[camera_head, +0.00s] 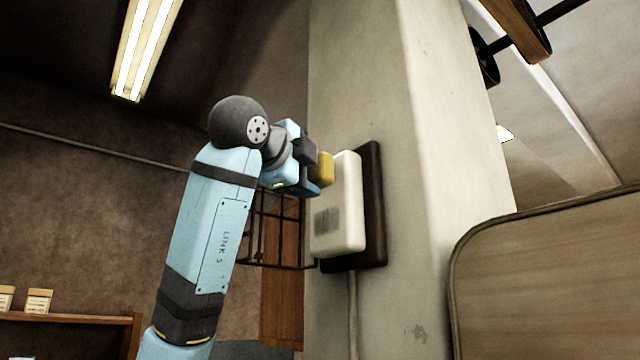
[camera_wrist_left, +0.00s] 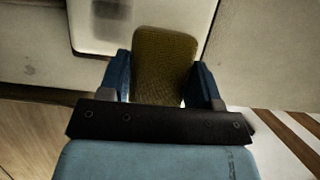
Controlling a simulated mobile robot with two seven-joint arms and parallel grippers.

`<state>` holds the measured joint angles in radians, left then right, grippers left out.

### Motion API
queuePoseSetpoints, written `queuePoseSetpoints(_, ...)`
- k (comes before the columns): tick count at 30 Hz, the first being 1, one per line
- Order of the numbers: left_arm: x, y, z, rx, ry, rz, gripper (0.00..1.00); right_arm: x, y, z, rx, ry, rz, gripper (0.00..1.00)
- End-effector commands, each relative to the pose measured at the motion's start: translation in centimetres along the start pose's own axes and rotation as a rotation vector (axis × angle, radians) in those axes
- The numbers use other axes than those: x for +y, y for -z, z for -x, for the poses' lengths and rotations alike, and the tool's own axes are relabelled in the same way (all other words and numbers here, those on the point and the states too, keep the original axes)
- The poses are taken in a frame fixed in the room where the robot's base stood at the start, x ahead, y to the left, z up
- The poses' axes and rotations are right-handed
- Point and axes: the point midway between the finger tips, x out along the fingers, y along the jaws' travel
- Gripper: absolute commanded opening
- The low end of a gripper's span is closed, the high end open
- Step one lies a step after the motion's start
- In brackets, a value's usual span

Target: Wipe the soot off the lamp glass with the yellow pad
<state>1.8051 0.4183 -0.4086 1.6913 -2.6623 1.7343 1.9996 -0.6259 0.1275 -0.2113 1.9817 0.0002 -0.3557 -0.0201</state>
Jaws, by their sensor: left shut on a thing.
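The lamp glass (camera_head: 336,225) is a cream, rounded panel on a dark backing plate (camera_head: 374,200) fixed to a pale pillar. A grey soot patch (camera_head: 326,221) shows on its lower left part. My left gripper (camera_head: 312,178) is shut on the yellow pad (camera_head: 322,168), at the upper left of the glass. In the left wrist view the pad (camera_wrist_left: 165,62) sits between the two blue fingers, and it overlaps the lower edge of the glass (camera_wrist_left: 185,14). The soot patch (camera_wrist_left: 106,8) also shows there, to the left of the pad. I cannot tell whether the pad touches the glass. My right gripper is not in view.
The pale pillar (camera_head: 420,120) carries the lamp. A wooden panel with a dark rim (camera_head: 550,290) stands at the right. A dark barred frame (camera_head: 275,230) is behind my left arm. A shelf with small boxes (camera_head: 38,301) is at the lower left.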

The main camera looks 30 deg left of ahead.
Motion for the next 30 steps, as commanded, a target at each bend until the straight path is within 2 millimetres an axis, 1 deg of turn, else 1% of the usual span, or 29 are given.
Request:
queuePoseSetpoints(1,0.2,-0.2,0.4,0.000,0.000,0.000,0.39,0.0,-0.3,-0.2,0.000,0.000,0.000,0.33)
queuePoseSetpoints(5,0.1,-0.4,1.0,0.001,-0.001,0.000,0.39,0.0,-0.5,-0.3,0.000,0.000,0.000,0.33)
queuePoseSetpoints(17,0.1,-0.5,1.3,0.000,0.000,0.000,0.39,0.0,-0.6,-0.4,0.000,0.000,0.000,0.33)
queuePoseSetpoints(25,0.2,-1.4,3.4,0.000,0.001,0.000,0.39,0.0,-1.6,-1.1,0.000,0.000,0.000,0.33)
queuePoseSetpoints(30,0.0,-1.6,3.8,0.000,-0.001,0.000,0.39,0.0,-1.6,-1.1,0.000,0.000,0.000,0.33)
